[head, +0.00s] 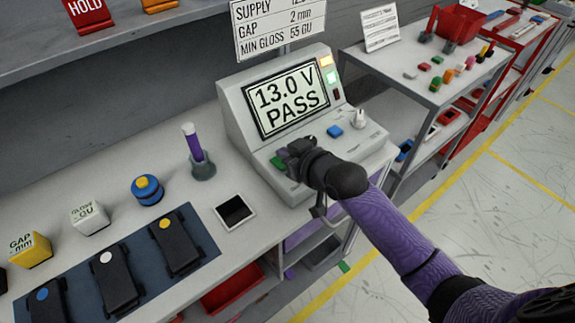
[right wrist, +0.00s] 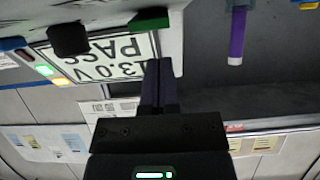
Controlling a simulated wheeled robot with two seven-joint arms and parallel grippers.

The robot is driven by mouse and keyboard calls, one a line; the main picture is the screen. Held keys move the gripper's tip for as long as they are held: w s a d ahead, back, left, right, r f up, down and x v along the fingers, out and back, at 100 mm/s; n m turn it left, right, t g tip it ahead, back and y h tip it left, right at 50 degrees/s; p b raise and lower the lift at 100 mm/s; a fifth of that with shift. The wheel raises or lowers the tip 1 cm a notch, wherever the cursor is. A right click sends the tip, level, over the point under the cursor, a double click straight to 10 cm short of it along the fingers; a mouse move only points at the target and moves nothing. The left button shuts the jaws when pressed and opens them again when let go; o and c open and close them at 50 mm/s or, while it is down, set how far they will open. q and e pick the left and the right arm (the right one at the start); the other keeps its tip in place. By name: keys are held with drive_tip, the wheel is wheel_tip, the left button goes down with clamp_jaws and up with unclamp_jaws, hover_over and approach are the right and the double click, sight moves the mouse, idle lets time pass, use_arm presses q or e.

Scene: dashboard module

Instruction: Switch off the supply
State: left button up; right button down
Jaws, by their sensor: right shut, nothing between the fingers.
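The grey supply unit (head: 235,120) stands on the bench, its screen (head: 287,98) reading "13.0 V PASS". The screen also shows upside down in the right wrist view (right wrist: 100,58). Beside the screen, a yellowish lamp (head: 326,61) and a green lamp (head: 331,77) are lit; a dark red one (head: 336,94) looks unlit. The sloping panel bears a green button (head: 278,162), a blue button (head: 335,131) and a pale knob (head: 358,119). My right gripper (head: 291,154) is shut and empty over the panel beside the green button (right wrist: 148,22); contact cannot be told. My left gripper is out of view.
A sign (head: 280,22) stands behind the unit. Left of it are a purple-handled tool in a holder (head: 202,168), a dark-faced tile (head: 235,210), a blue puck (head: 147,190) and a dark mat (head: 190,215) with black devices. A cluttered cart (head: 400,85) stands right.

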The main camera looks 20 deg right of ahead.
sight(279, 161)
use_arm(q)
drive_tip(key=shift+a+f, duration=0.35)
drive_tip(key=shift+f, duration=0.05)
use_arm(e)
drive_tip(key=shift+s+d+f, duration=0.1)
drive_tip(key=shift+s+f, duration=0.05)
drive_tip(key=shift+f, duration=0.4)
drive_tip(key=shift+s+f, duration=0.15)
drive_tip(key=shift+f, duration=0.35)
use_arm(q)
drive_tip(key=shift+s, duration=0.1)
